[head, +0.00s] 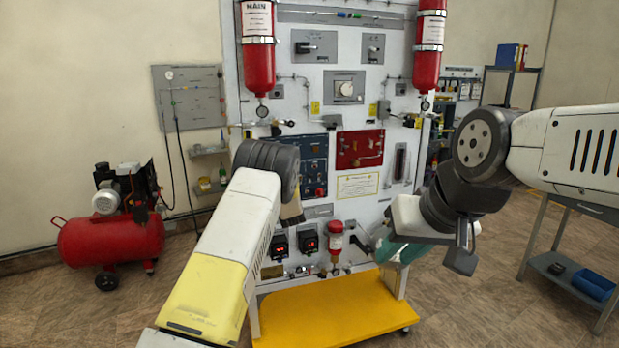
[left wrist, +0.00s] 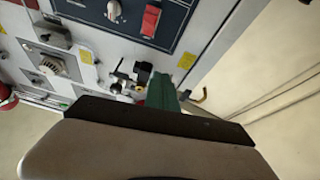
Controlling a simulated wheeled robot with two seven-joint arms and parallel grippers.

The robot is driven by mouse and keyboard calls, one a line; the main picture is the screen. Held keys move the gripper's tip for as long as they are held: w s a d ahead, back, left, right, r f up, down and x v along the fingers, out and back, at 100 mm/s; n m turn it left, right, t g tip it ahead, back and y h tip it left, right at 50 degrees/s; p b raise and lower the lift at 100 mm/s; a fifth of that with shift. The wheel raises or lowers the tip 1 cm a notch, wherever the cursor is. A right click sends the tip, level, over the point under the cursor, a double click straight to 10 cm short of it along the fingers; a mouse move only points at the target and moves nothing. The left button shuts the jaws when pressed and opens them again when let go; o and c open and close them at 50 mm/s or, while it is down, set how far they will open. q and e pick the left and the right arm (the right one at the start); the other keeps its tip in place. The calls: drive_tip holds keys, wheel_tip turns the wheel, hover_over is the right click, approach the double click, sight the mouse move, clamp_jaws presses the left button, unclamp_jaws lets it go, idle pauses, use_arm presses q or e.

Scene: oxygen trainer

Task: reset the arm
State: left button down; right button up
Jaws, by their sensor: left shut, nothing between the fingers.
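The task's object is my arm. My left arm (head: 225,255) reaches in from the lower left with its dark joint in front of the trainer panel (head: 290,55). Its gripper is mostly hidden behind the arm in the head view. In the left wrist view the green fingers of my left gripper (left wrist: 161,92) are shut and empty, close to a small valve fitting on the panel. Whether they touch it I cannot tell. My right arm (head: 575,150) comes in from the right. My right gripper (head: 392,250) points down and left before the panel's lower right; its jaw opening is unclear.
The panel carries two red cylinders (head: 258,50), a blue control plate, a red plate (head: 360,149) and a small red bottle (head: 336,240). A yellow base (head: 325,310) juts out below. A red compressor (head: 110,240) stands left, a cart (head: 560,265) right.

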use_arm(q)
drive_tip(key=s+a+r+g+h, duration=0.4)
drive_tip(key=s+r, duration=0.1)
drive_tip(key=r, duration=0.3)
drive_tip(key=s+d+r+m+g+h, duration=0.1)
drive_tip(key=s+r+g+h, duration=0.1)
drive_tip(key=s, duration=0.6)
drive_tip(key=s+d+r+m+g+h, duration=0.1)
drive_tip(key=s+g+h, duration=0.1)
drive_tip(key=s, duration=0.5)
drive_tip(key=s+f+m+g, duration=0.1)
drive_tip(key=s+f+g, duration=0.2)
drive_tip(key=s, duration=1.5)
drive_tip(key=s+f+m+g+h, duration=0.1)
drive_tip(key=s+f+g, duration=0.3)
drive_tip(key=s, duration=1.5)
drive_tip(key=shift+f+m, duration=0.75)
drive_tip(key=shift+m, duration=0.05)
